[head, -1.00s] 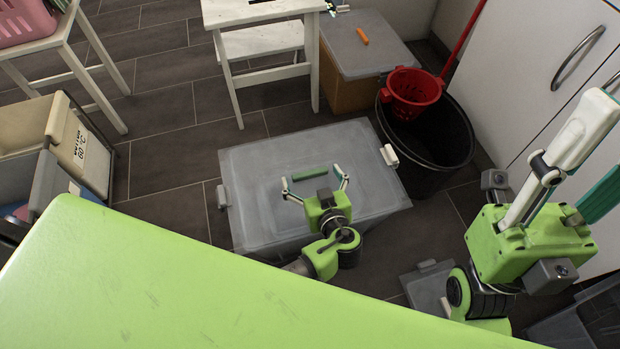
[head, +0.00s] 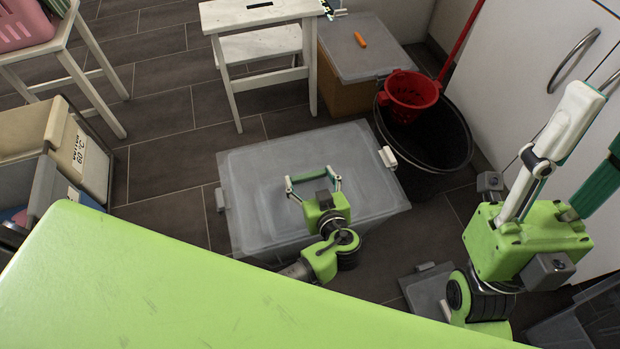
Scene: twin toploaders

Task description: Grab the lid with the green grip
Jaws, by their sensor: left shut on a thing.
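A grey translucent lid (head: 255,185) lies flat on a large box on the floor, in the middle of the head view. Its green grip (head: 309,178) is a short bar on top. My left gripper (head: 310,179) is over the lid and shut on the two ends of the green grip. The lid looks seated on its box, with no gap that I can see. My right gripper (head: 598,120) is at the right, raised near the cabinet. Its fingers look apart with nothing between them, though one is cut off by the frame edge.
A second box with a grey lid (head: 345,48) and orange grip (head: 360,40) stands behind. A black bin (head: 440,150) with a red basket (head: 410,90) is beside the lid. A white step stool (head: 262,14), crates (head: 85,150) and white cabinet (head: 510,60) surround the floor.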

